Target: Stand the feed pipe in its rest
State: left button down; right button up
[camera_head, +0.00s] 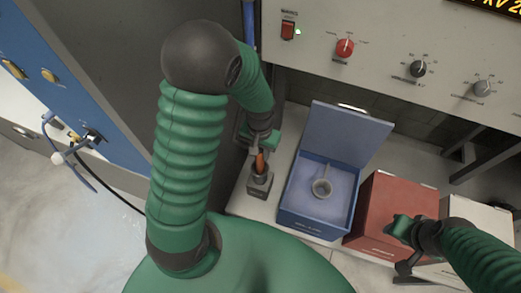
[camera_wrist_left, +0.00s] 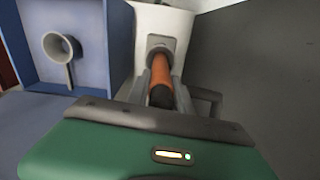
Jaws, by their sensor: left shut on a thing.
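The feed pipe, an orange-brown rod (camera_head: 260,160) with a dark end, stands nearly upright at a small grey block, its rest (camera_head: 259,186). My left gripper (camera_head: 261,150) is shut on the pipe's upper part. In the left wrist view the orange pipe (camera_wrist_left: 161,72) lies between my left fingers (camera_wrist_left: 162,95), and its far end meets the grey rest (camera_wrist_left: 160,46). I cannot tell how deep the end sits in the rest. My right gripper (camera_head: 404,266) is at the lower right, over the red box's front; its opening is unclear.
An open blue box (camera_head: 318,222) with a raised lid stands right of the rest and holds a grey ring-shaped piece with a handle (camera_head: 321,187). A red box (camera_head: 390,205) and a white box (camera_head: 480,225) stand further right. A control panel (camera_head: 390,50) hangs above.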

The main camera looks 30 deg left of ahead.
pick_arm(q)
jog(key=shift+f+b, duration=1.7)
jog(key=shift+f, duration=1.15)
jog(key=c, duration=1.1)
grip_release()
jog(key=shift+o, duration=0.2)
notch_tip(320, 180, up, 17)
jog(key=shift+w+f+p, duration=0.1)
jog(key=shift+p, duration=0.8)
